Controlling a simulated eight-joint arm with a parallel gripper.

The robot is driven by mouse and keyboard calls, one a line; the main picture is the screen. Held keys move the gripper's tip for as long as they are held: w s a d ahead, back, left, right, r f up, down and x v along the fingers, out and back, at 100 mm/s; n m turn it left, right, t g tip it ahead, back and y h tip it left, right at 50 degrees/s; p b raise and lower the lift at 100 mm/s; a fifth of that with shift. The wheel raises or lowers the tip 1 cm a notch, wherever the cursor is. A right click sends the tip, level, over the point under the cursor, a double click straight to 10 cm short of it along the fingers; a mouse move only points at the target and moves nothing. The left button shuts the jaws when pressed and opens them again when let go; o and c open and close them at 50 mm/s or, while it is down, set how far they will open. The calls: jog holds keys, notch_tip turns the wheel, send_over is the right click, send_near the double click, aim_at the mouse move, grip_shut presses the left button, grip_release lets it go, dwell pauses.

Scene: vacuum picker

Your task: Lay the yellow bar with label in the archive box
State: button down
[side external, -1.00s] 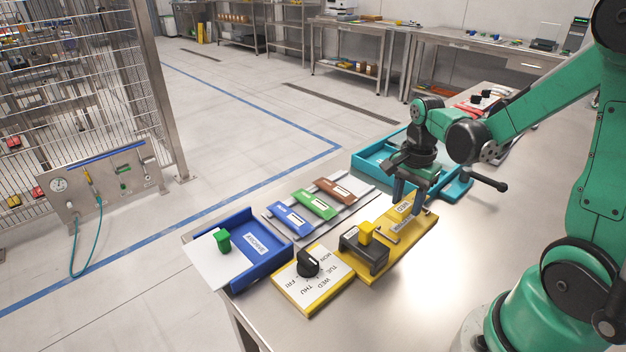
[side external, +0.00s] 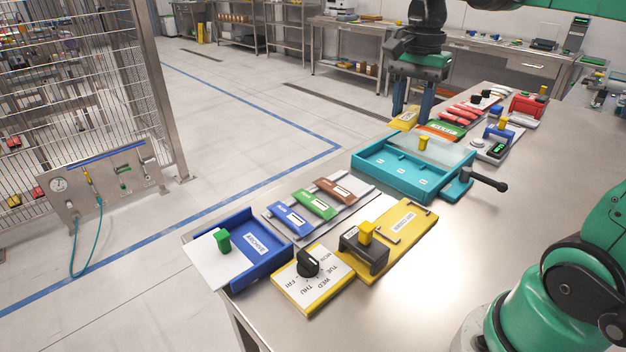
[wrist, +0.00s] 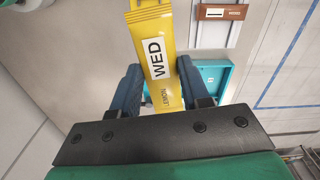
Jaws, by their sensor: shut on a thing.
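My gripper (side external: 410,112) is shut on the yellow bar with label (side external: 402,119) and holds it raised above the back of the bench. In the wrist view the bar (wrist: 152,45) lies between the two blue fingers and sticks out past them, its white label reading WED. The blue archive box (side external: 264,272) stands at the front left of the bench, well away from my gripper. A pale plate with a green knob (side external: 223,240) covers its left part; its right part is open, with an ARCHIVE label inside.
A yellow tray (side external: 418,231) with a black clamp, a dial board (side external: 321,290) and a grey rack (side external: 358,203) with blue, green and brown bars stand near the box. A teal box (side external: 400,183) with a clear lid lies behind. Bare bench is at right.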

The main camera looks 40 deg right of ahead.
jog(key=w+a+n, duration=0.8)
jog(key=a, duration=0.1)
jog(key=n, duration=0.8)
send_over(257, 245)
notch_tip(257, 245, down, 16)
jog(key=shift+f, duration=2.4)
jog(key=shift+f, duration=0.2)
jog(key=c, duration=0.7)
grip_release()
